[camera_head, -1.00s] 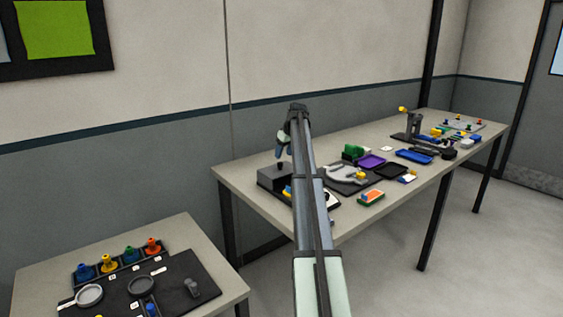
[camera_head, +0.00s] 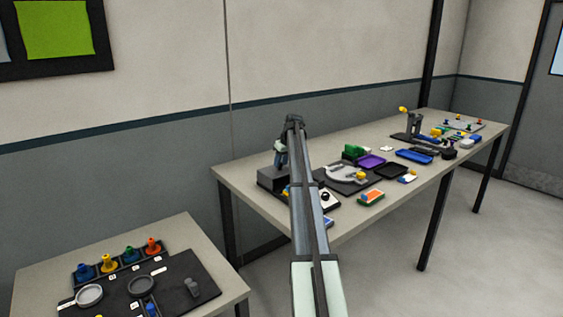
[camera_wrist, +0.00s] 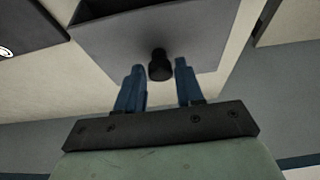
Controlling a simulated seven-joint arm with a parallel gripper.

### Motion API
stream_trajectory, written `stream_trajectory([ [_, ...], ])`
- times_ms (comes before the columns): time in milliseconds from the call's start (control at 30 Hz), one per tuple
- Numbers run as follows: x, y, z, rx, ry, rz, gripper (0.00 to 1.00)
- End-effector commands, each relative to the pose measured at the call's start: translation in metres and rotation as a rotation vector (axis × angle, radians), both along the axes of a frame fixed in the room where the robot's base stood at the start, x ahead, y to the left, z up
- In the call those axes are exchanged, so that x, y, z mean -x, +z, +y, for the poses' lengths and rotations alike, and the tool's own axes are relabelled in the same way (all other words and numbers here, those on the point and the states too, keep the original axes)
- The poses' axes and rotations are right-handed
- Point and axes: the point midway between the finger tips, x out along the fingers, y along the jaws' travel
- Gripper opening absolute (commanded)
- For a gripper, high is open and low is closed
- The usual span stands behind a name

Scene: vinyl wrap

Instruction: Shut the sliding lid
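The dark grey box (camera_head: 272,179) stands at the left end of the long table, partly hidden by my arm. In the wrist view its grey sliding lid (camera_wrist: 205,45) carries a black knob (camera_wrist: 160,67). A dark gap (camera_wrist: 95,8) shows at the lid's edge at the top of that view, so the box looks partly open. My gripper (camera_wrist: 159,68) is open, its two blue fingers apart with the knob between their tips in the picture. I cannot tell whether they touch it. In the head view my gripper (camera_head: 280,160) is just above the box.
A separate table (camera_head: 190,232) with coloured knobs stands at the front left. The wall is behind.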

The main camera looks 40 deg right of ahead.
Motion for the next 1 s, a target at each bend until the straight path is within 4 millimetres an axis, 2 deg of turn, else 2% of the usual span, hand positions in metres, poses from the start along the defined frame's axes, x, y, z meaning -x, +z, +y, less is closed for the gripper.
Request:
stream_trajectory([
  [67,0.0,0.0,0.0,0.0,0.0,0.0,0.29],
  [367,0.0,0.0,0.0,0.0,0.0,0.0,0.0],
  [767,0.003,0.0,0.0,0.0,0.0,0.0,0.0],
  [867,0.013,0.0,0.001,0.0,-0.001,0.0,0.0],
  [1000,0.043,-0.001,0.002,0.0,-0.001,0.0,0.0],
])
